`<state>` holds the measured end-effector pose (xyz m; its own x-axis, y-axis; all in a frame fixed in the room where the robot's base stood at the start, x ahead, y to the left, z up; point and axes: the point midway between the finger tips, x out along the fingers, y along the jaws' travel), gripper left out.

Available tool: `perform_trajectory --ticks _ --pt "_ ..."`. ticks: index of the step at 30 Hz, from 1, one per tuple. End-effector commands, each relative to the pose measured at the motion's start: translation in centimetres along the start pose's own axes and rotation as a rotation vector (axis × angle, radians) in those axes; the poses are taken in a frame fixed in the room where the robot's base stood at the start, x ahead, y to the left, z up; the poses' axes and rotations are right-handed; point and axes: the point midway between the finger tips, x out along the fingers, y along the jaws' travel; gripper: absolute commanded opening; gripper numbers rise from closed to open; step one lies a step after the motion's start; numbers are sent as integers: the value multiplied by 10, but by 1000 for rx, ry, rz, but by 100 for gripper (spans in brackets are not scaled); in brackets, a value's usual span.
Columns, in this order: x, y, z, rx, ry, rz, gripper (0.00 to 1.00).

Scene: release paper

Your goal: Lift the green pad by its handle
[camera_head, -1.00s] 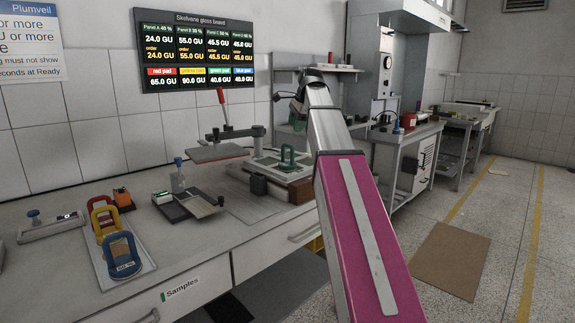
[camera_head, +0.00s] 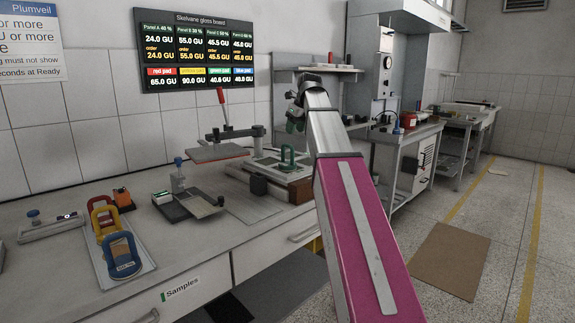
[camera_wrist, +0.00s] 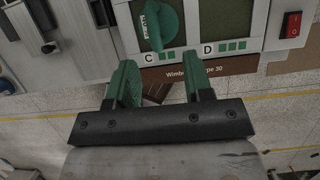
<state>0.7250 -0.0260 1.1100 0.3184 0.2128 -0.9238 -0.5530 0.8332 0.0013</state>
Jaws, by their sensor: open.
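The green pad (camera_head: 288,160) sits on the bench device on the right part of the bench, its arched handle standing up. In the wrist view the green pad (camera_wrist: 160,22) lies over the panel marked C, at the top and a little left of centre. My gripper (camera_head: 296,124) is above the pad in the head view. In the wrist view my gripper (camera_wrist: 161,78) has its two green fingers wide apart with nothing between them. The handle is beyond the fingertips, apart from them.
A press with a red lever (camera_head: 222,100) stands left of the pad. Red, yellow and blue pads rest on a tray (camera_head: 144,262) at the left. A red switch (camera_wrist: 291,24) is at the wrist view's right.

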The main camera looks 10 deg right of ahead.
Motion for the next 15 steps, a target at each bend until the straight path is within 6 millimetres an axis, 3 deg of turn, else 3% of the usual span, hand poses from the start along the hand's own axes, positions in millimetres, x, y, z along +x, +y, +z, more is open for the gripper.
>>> perform_trajectory --ticks 9,15 --pt "43 1 0 -2 1 1 47" --pt "55 2 1 -3 0 0 47"
